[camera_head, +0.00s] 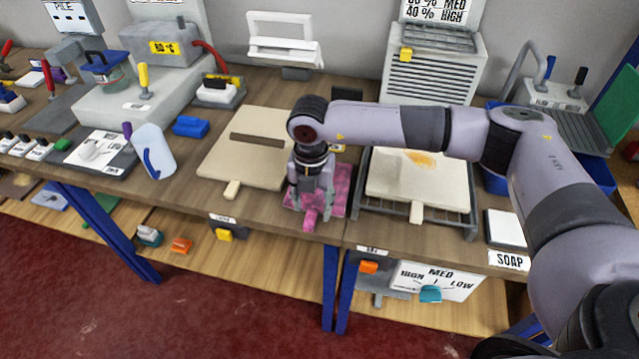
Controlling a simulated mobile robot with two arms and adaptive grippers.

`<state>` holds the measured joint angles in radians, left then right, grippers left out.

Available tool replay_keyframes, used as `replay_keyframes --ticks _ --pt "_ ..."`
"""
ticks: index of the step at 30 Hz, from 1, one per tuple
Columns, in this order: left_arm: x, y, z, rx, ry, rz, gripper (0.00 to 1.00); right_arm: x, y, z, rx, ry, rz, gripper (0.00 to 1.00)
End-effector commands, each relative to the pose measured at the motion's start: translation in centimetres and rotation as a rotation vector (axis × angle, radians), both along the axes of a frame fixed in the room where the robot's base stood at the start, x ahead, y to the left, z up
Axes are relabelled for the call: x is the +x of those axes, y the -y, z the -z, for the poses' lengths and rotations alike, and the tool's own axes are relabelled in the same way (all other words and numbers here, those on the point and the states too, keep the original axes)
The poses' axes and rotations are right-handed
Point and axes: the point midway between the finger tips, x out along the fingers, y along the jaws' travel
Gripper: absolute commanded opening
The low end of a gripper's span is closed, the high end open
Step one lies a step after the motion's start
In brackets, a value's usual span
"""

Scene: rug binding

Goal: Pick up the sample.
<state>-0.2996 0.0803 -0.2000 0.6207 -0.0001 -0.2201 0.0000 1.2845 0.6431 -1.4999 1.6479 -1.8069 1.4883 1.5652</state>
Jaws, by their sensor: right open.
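Several flat samples with a small tab at the front edge lie on the bench. A pink mottled sample (338,203) lies near the bench's front edge, its pink tab (310,217) toward me. My right gripper (311,208) is open and points down over this sample, its fingers on either side of the tab. The gripper hides much of the pink sample. I cannot tell whether the fingers touch it. A cream sample (225,165) with a dark strip lies to the left. Another cream sample (425,190) with an orange stain lies on a rack to the right. My left gripper is out of view.
The wire rack (450,218) stands close to the right of the pink sample. A louvred box (430,80) stands at the back. A soap pad (505,228) lies at the right.

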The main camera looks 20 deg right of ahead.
Motion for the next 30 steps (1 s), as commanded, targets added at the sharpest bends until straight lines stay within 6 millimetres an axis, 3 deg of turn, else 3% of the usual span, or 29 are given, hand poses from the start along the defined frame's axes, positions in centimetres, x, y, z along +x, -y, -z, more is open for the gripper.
replay_keyframes --ticks 8,12,20,30 --pt "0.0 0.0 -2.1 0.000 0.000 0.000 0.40 0.2 -0.8 3.0 -0.002 -0.002 0.000 0.45" --pt "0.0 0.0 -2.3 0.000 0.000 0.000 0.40 0.2 -0.8 4.8 0.000 -0.002 0.001 0.45" --pt "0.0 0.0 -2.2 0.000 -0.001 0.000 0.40 0.2 -0.7 5.3 0.001 0.001 0.001 0.45" --pt "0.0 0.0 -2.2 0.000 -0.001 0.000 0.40 0.2 -0.7 5.3 0.001 0.001 0.001 0.24"
